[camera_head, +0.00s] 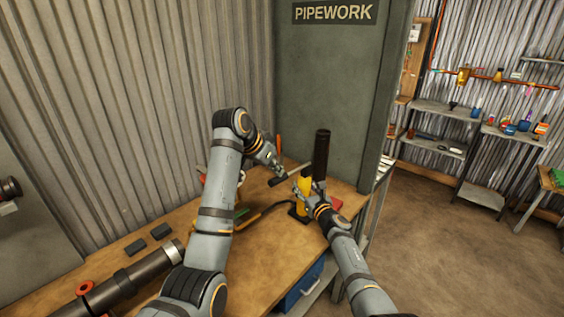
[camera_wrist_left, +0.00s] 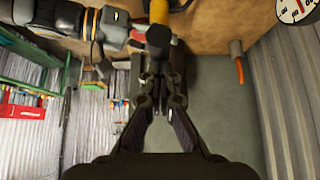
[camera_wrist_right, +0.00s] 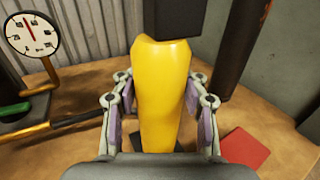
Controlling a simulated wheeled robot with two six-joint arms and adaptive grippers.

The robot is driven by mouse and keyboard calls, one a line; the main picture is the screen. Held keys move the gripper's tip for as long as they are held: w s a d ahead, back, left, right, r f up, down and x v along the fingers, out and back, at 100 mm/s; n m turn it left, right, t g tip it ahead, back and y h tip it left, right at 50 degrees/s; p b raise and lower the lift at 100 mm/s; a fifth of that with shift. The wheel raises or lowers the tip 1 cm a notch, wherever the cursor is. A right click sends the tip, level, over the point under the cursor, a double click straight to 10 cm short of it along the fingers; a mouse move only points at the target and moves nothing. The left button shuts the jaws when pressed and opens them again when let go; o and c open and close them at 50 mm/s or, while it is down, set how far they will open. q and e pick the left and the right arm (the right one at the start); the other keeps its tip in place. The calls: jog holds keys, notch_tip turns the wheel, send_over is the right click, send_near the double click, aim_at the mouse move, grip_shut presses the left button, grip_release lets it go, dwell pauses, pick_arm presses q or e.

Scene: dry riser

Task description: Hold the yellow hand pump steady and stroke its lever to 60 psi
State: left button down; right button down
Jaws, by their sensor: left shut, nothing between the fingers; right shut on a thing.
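The yellow hand pump (camera_head: 304,184) stands upright on the wooden bench. In the right wrist view its yellow body (camera_wrist_right: 163,95) fills the space between the fingers of my right gripper (camera_wrist_right: 160,118), which is shut on it. The pump's lever (camera_head: 296,173) is a grey bar with a dark grip at its left end. My left gripper (camera_head: 284,172) is shut and empty beside the dark grip; in the left wrist view its fingertips (camera_wrist_left: 160,80) are close below the grip (camera_wrist_left: 158,38). Contact cannot be told. A round gauge (camera_wrist_right: 33,35) has its red needle pointing up and slightly left.
A tall dark pipe (camera_head: 321,153) stands just behind the pump. A red flat piece (camera_wrist_right: 244,149) lies right of the pump's base. Corrugated wall stands behind.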

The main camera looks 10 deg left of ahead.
aim_at(269, 181)
pick_arm(q)
jog(key=shift+s, duration=0.1)
jog(key=shift+s+a+r, duration=0.25)
jog(key=shift+s+a, duration=0.25)
jog(key=shift+s, duration=0.1)
jog(key=shift+s+a+r, duration=0.2)
jog(key=shift+s+a, duration=0.25)
jog(key=shift+s, duration=0.15)
jog(key=shift+r, duration=0.1)
notch_tip(269, 181, up, 10)
jog(key=shift+s+a+f, duration=0.3)
jog(key=shift+s+f, duration=0.1)
jog(key=shift+f, duration=0.2)
